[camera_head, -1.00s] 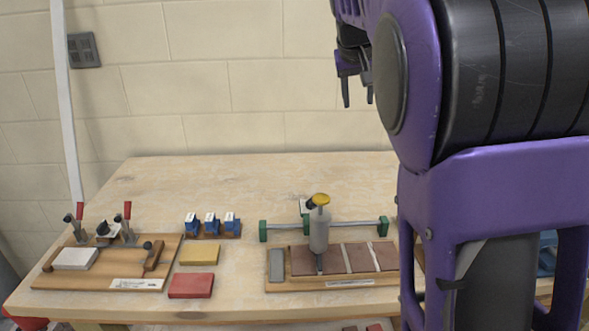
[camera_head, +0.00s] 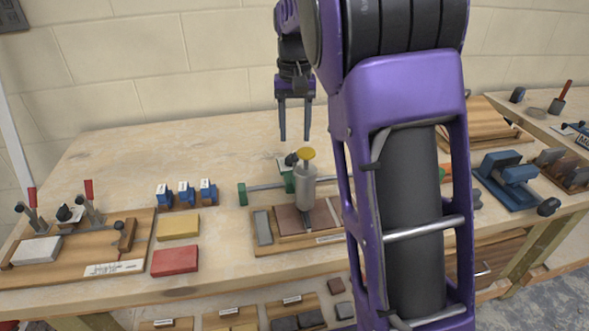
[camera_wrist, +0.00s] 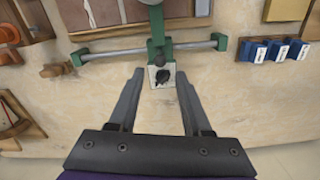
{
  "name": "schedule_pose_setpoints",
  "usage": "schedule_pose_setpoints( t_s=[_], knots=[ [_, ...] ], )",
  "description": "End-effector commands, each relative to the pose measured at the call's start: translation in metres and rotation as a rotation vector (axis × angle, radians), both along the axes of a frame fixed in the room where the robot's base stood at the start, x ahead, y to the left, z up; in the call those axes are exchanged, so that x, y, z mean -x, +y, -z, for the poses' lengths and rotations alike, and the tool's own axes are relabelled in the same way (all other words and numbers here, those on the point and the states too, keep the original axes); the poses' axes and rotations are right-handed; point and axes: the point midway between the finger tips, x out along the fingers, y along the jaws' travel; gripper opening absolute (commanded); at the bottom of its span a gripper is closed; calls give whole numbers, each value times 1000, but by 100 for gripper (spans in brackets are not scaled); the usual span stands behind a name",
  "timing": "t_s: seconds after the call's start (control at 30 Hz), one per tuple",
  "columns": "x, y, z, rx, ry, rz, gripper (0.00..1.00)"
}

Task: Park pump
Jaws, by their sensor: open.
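The pump looks to be the grey cylinder with a yellow cap (camera_head: 306,184), upright at the rail over a wooden board. A green carriage behind it rides on a metal rail with green end blocks; the carriage (camera_wrist: 155,50) and a pale block with a dark knob (camera_wrist: 161,78) show in the wrist view. My gripper (camera_head: 295,138) is open and empty, fingers pointing down, above and behind the pump. In the wrist view its fingertips (camera_wrist: 158,72) are spread either side of the knobbed block; contact cannot be told. The pump body is out of clear sight there.
The board (camera_head: 262,250) holds brown tiles and a grey block. Blue clips (camera_head: 186,194), a yellow block (camera_head: 178,227) and a red block (camera_head: 175,261) lie to the left, beside a clamp board (camera_head: 140,235). A blue fixture (camera_head: 512,180) stands right. The back of the table is clear.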

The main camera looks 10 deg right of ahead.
Motion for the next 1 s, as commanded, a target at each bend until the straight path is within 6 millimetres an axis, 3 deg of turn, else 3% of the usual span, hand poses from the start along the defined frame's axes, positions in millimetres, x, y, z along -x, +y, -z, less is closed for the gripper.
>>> schedule_pose_setpoints(
  t_s=[0.03, 0.2, 0.43, 0.6, 0.9, 1.0],
  knots=[
    [1, 0, 15, 0, 3, 0, 49],
    [1, 0, 51, 1, 3, -1, 49],
    [0, 0, 87, 1, 0, -1, 49],
    [0, 0, 99, 0, -1, -1, 49],
    [0, 0, 101, 0, -2, -1, 49],
    [0, 0, 101, 0, -2, -1, 33]
  ],
)
